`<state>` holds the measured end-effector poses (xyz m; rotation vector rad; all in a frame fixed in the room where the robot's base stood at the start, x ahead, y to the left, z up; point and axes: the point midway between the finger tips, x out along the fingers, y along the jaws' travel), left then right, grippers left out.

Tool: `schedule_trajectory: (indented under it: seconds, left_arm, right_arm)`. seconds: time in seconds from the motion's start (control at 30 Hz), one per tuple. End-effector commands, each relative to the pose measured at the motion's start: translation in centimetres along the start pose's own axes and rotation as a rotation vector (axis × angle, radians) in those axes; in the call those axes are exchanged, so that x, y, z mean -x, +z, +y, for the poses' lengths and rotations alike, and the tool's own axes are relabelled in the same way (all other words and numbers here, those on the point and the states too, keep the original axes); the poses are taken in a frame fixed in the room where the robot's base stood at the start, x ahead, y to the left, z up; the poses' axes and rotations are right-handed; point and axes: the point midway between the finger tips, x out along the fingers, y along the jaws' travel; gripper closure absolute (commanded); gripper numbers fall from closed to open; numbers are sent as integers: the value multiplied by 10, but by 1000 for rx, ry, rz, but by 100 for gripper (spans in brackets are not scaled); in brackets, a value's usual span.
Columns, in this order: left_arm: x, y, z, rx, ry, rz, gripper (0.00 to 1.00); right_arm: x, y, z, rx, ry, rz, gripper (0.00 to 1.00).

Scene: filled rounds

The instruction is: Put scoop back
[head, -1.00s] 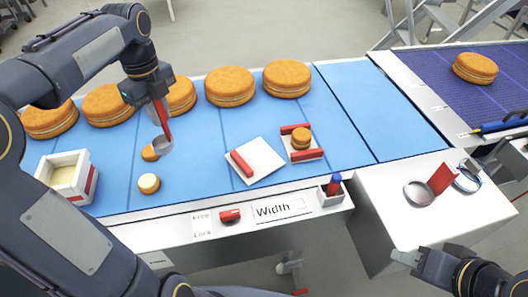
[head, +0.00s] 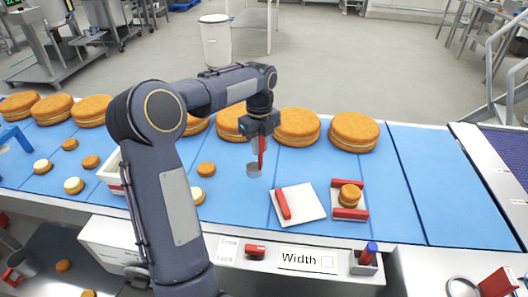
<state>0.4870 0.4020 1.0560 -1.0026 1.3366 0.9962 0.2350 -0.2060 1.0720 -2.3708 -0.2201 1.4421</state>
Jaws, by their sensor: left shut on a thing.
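The scoop has a red handle and a grey round head (head: 254,170). My left gripper (head: 262,136) is shut on its handle and holds it upright, head down, over the blue belt. The scoop head is to the right of two small round cakes (head: 206,169) and left of a white board (head: 312,203) with a red bar on it. I cannot tell whether the head touches the belt. Another round metal tool (head: 462,287) with a red part lies at the bottom right edge, partly cut off. My right gripper is not in view.
Large filled rounds (head: 355,131) line the belt's far side. A small round (head: 350,195) sits between red bars right of the board. A holder (head: 366,262) with red and blue items stands on the front ledge. A white box (head: 112,172) is partly hidden behind my arm. Belt at right is clear.

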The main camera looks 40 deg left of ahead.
Motion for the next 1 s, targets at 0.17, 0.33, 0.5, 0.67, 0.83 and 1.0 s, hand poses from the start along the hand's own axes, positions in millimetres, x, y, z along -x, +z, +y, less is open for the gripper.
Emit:
schedule_trajectory:
  seconds: [0.17, 0.33, 0.5, 0.67, 0.83, 1.0]
  left_arm:
    - [-13, 3, -11, 0, -1, 1, 100]
    - [-26, 5, -17, 0, 1, 0, 100]
    - [-49, 4, -16, 0, 1, 2, 100]
    - [-50, 5, -16, 1, -1, 0, 100]
    - [-53, 5, -16, 1, -1, 0, 100]
    - [-54, 5, -16, 0, -1, 0, 66]
  right_arm:
    - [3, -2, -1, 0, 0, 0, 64]
    - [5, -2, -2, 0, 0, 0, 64]
    - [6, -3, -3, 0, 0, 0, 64]
    - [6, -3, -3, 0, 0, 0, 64]
    - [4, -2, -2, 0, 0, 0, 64]
    - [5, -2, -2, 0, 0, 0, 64]
